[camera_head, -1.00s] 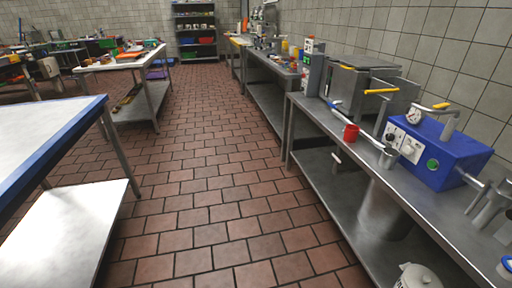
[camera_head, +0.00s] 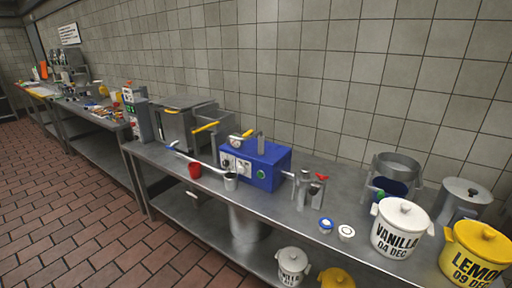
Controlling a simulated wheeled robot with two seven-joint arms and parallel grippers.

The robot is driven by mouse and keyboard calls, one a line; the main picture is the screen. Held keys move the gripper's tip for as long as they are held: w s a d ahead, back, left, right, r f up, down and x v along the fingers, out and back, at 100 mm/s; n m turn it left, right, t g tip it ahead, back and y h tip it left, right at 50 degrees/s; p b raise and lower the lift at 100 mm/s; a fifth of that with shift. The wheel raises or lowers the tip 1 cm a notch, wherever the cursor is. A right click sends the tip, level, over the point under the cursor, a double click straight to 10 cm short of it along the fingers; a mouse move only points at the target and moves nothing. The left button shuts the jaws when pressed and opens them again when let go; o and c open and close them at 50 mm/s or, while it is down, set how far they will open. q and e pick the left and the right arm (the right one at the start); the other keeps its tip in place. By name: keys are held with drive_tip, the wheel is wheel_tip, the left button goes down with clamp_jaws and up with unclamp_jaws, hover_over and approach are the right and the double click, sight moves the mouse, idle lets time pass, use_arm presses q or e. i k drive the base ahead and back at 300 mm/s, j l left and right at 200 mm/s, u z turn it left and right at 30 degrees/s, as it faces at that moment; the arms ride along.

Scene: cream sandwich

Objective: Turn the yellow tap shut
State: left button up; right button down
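A small yellow handle (camera_head: 247,133) sits on top of the blue machine (camera_head: 266,170), near its gauge; it looks like the yellow tap, but it is too small to tell how far it is turned. A longer yellow handle (camera_head: 206,126) sticks out at the grey metal tank (camera_head: 181,121) to the left. A pale pipe with a blue end (camera_head: 172,144) runs in front of the machine towards a metal cup (camera_head: 230,181). Neither of my grippers is in view.
The steel table (camera_head: 275,205) runs along the tiled wall. A red cup (camera_head: 194,170) stands before the machine. A metal fitting with a red handle (camera_head: 321,177) stands to its right, then a vanilla pot (camera_head: 399,229) and a yellow lemon pot (camera_head: 474,252). The tiled floor (camera_head: 75,210) is clear.

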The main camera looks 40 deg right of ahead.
sight(251, 132)
drive_tip(key=z, duration=1.35)
